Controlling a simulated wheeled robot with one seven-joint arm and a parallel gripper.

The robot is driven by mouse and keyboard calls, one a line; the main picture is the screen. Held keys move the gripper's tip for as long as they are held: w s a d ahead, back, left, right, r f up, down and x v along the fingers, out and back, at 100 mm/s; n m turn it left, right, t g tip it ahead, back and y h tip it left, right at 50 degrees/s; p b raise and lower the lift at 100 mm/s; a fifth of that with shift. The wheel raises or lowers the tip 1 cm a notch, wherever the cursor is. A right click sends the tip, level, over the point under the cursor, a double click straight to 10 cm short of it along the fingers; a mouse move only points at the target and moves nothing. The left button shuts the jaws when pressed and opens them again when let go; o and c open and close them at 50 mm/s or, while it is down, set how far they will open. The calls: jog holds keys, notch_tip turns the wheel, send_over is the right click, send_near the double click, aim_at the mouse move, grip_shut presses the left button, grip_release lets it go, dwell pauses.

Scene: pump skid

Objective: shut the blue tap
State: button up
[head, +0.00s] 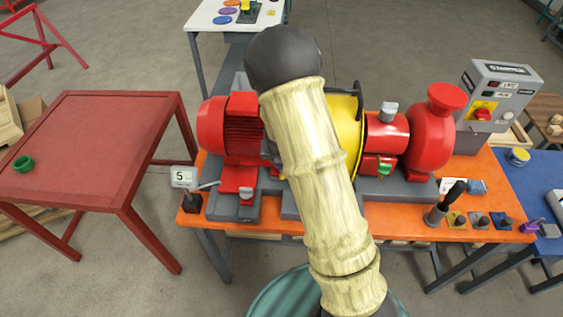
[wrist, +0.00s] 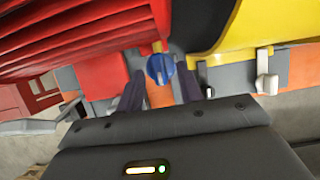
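The blue tap (wrist: 160,68) shows in the wrist view as a round blue handle with a paler bar across it. It sits in the gap between the red finned motor (wrist: 75,35) and the yellow guard (wrist: 262,25). My gripper (wrist: 160,76) is open, with one dark finger on each side of the tap's line. The tap appears between or just beyond the fingertips; I cannot tell whether they touch it. In the head view my arm hides the blue tap and my gripper.
The red pump (head: 430,130) stands right of the yellow guard, with a green-handled tap (head: 384,169) below. A control box (head: 497,92) stands at the right. A red table (head: 85,150) is at left.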

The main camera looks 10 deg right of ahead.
jog(key=shift+f, duration=0.1)
grip_shut()
jog(key=shift+m+p, duration=0.3)
jog(key=shift+m, duration=0.1)
jog(key=m+p, duration=0.1)
jog(key=m+h+p, duration=0.1)
jog(key=m, duration=0.1)
jog(key=shift+w+a+g, duration=0.15)
jog(key=shift+a+g, duration=0.05)
jog(key=shift+g, duration=0.2)
jog(key=m+p, duration=0.1)
jog(key=m, duration=0.1)
jog(key=m+g+h, duration=0.1)
jog(key=m, duration=0.1)
jog(key=shift+w+a+p, duration=0.15)
jog(key=shift+p, duration=0.25)
jog(key=m, duration=0.1)
jog(key=m+g, duration=0.1)
jog(key=m, duration=0.1)
jog(key=m+h, duration=0.1)
jog(key=shift+w+a+g+p, duration=0.1)
jog(key=shift+w+g+p, duration=0.15)
jog(key=shift+g+p, duration=0.1)
jog(key=shift+w+m+g, duration=0.1)
jog(key=shift+m+g, duration=0.35)
jog(key=shift+m, duration=1.15)
